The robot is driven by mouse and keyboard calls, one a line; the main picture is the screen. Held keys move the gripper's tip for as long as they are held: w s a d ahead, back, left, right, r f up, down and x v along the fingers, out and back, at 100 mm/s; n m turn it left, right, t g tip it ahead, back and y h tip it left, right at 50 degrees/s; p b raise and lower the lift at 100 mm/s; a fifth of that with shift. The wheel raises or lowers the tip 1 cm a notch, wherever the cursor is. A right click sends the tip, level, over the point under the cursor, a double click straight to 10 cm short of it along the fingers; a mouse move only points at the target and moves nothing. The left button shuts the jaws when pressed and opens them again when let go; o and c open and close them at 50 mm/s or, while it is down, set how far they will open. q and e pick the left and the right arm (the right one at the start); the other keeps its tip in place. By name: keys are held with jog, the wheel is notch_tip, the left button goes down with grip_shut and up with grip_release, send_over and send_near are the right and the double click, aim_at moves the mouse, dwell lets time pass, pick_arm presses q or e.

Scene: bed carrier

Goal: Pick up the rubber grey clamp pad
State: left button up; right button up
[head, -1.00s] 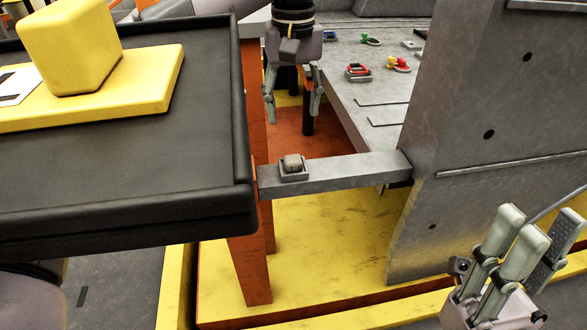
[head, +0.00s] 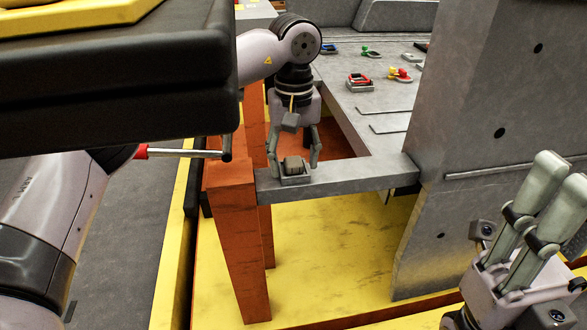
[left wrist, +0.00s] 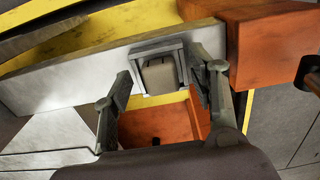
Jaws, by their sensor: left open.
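The grey-brown clamp pad (head: 294,165) sits in a small grey metal holder (head: 296,180) on the narrow grey beam. It also shows in the left wrist view (left wrist: 160,74), with the holder's frame around its far side and flanks. My left gripper (head: 294,166) is open, pointing down, with one finger on either side of the pad and holder. In the left wrist view its fingertips (left wrist: 164,75) flank the holder; whether they touch it I cannot tell. My right gripper (head: 545,215) is at the lower right, away from the pad, its fingers pointing up.
The grey beam (head: 360,178) runs from an orange post (head: 238,240) to a large grey upright panel (head: 480,120). A grey bench (head: 385,100) with several coloured clamps lies behind. A black-edged platform (head: 150,100) fills the upper left. Yellow floor (head: 330,250) is below.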

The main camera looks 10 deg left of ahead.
pick_arm(q)
jog(key=shift+c, duration=0.2)
jog(key=c, duration=1.1)
jog(key=shift+r, duration=0.1)
jog(key=shift+c, duration=0.2)
